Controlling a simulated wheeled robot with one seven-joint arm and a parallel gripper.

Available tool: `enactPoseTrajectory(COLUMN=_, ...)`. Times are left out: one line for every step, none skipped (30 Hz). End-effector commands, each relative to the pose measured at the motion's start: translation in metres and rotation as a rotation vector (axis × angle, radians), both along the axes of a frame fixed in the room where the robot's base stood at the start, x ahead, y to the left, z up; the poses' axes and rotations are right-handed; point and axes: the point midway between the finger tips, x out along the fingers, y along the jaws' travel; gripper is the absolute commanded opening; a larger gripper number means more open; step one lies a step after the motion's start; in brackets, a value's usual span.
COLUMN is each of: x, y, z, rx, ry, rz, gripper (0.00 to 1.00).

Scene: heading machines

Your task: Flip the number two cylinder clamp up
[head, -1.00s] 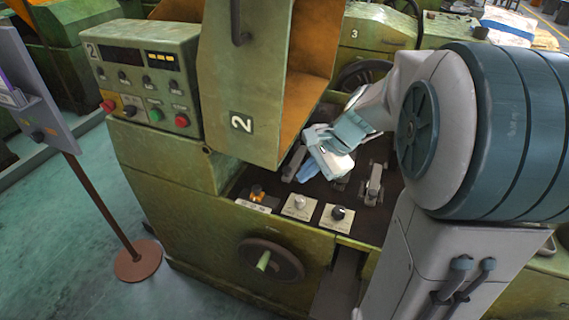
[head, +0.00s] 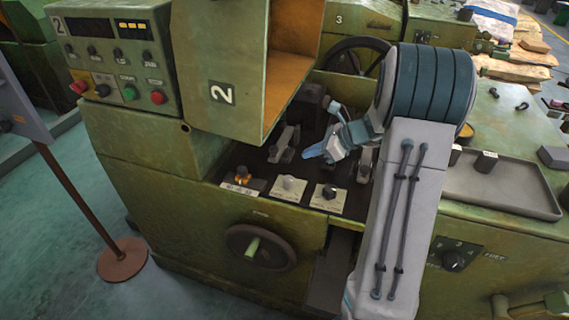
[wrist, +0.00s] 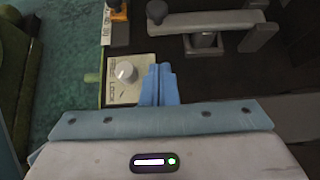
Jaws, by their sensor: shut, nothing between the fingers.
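My gripper (head: 316,151) is shut and empty, its blue fingers above the dark machine bed, between two grey metal clamps. The left clamp (head: 284,144) stands just left of the fingertips. The right clamp (head: 364,162) is partly behind my arm. In the wrist view the closed fingers (wrist: 159,84) are apart from a clamp (wrist: 215,20) with a grey bar and black-knobbed end, which looks roughly level. No number shows on either clamp, so I cannot tell which is number two.
In front of the clamps are plates with an orange knob (head: 242,177), a white knob (head: 289,185) and a black knob (head: 329,192). The open green cover marked 2 (head: 222,80) hangs left of my gripper. A handwheel (head: 262,248) juts from the front.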

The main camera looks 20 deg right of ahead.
Motion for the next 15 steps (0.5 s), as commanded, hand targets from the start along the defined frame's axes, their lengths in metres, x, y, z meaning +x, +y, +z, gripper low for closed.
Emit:
enactPoseTrajectory(x=0.000, y=0.000, z=0.000, rx=0.000, ry=-0.001, rz=0.001, gripper=0.00)
enactPoseTrajectory(x=0.000, y=0.001, z=0.000, rx=0.000, ry=0.000, rz=0.001, gripper=0.00)
enactPoseTrajectory(x=0.001, y=0.002, z=-0.001, rx=0.000, ry=0.000, rz=0.001, gripper=0.00)
enactPoseTrajectory(x=0.002, y=0.003, z=-0.003, rx=0.000, ry=0.000, rz=0.002, gripper=0.00)
enactPoseTrajectory(x=0.003, y=0.005, z=-0.004, rx=0.000, ry=0.000, rz=0.004, gripper=0.00)
enactPoseTrajectory(x=0.004, y=0.008, z=-0.007, rx=0.001, ry=0.001, rz=0.004, gripper=0.00)
enactPoseTrajectory(x=0.006, y=0.011, z=-0.010, rx=0.000, ry=0.001, rz=0.006, gripper=0.00)
enactPoseTrajectory(x=0.008, y=0.014, z=-0.012, rx=0.000, ry=0.001, rz=0.006, gripper=0.00)
enactPoseTrajectory(x=0.011, y=0.018, z=-0.017, rx=0.000, ry=0.001, rz=0.006, gripper=0.00)
enactPoseTrajectory(x=0.013, y=0.022, z=-0.021, rx=0.001, ry=0.001, rz=0.007, gripper=0.00)
enactPoseTrajectory(x=0.015, y=0.026, z=-0.024, rx=0.000, ry=0.002, rz=0.007, gripper=0.00)
enactPoseTrajectory(x=0.019, y=0.031, z=-0.029, rx=0.000, ry=0.001, rz=0.006, gripper=0.00)
enactPoseTrajectory(x=0.021, y=0.034, z=-0.032, rx=0.001, ry=0.001, rz=0.005, gripper=0.00)
enactPoseTrajectory(x=0.024, y=0.038, z=-0.036, rx=0.000, ry=0.002, rz=0.005, gripper=0.00)
enactPoseTrajectory(x=0.027, y=0.043, z=-0.041, rx=0.000, ry=0.002, rz=0.007, gripper=0.00)
